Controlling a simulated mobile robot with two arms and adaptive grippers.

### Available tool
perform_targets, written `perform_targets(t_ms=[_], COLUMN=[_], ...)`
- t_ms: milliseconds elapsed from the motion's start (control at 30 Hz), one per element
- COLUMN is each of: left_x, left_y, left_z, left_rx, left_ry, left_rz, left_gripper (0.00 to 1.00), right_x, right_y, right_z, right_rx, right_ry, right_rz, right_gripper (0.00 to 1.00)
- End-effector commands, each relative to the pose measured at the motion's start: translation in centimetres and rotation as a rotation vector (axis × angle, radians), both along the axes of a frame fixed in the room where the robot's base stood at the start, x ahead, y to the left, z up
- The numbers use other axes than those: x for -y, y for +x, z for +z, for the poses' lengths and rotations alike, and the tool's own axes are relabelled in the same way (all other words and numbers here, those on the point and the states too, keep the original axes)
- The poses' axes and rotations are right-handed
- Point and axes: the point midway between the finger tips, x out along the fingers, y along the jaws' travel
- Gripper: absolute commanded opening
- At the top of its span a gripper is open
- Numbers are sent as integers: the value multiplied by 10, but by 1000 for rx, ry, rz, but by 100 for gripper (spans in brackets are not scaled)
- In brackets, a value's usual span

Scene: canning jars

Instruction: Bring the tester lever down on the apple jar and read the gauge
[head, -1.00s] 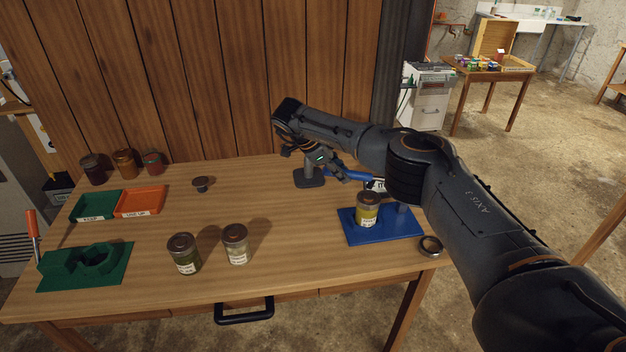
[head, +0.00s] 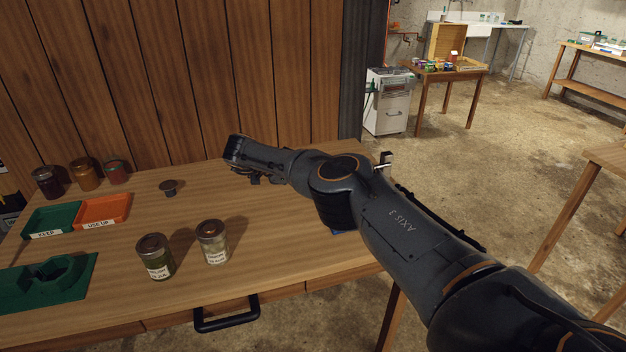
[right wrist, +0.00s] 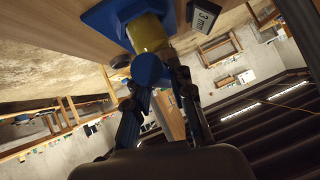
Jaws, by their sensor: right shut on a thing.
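In the right wrist view my right gripper (right wrist: 160,88) is shut on the blue tester lever (right wrist: 147,70), whose round end faces the camera. Just beyond it is the yellow-filled jar (right wrist: 150,36) on the blue tester base (right wrist: 112,14). I cannot read this jar's label, nor tell whether the lever touches its lid. A dark-framed white plate (right wrist: 205,17) beside the jar seems to read "3 mm". My left gripper is not in view.
Two labelled jars, one green (head: 155,257) and one paler (head: 213,242), stand at the table's front. A green KEEP tray (head: 52,220), an orange USE UP tray (head: 103,211) and a green fixture (head: 45,283) are at left. Three jars stand behind the trays.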

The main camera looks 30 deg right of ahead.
Motion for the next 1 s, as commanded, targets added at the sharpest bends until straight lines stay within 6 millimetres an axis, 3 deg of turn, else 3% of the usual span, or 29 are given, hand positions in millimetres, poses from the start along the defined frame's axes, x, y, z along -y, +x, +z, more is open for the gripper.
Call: perform_targets(t_ms=[200, 233, 333, 667, 1000], left_x=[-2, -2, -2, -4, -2], left_y=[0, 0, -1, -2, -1], left_z=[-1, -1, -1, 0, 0], left_rx=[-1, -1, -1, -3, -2], left_ry=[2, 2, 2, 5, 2], left_rz=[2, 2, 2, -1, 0], left_gripper=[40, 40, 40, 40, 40], right_x=[-3, -3, -2, -3, -46], right_y=[-1, -1, -1, 0, 6], right_z=[-7, -7, -6, -2, 27], right_rx=[-8, -8, -8, -4, -4], right_ry=[9, 9, 8, 4, 5], right_rz=[4, 4, 3, 1, 2], right_gripper=[0, 29, 46, 46, 46])
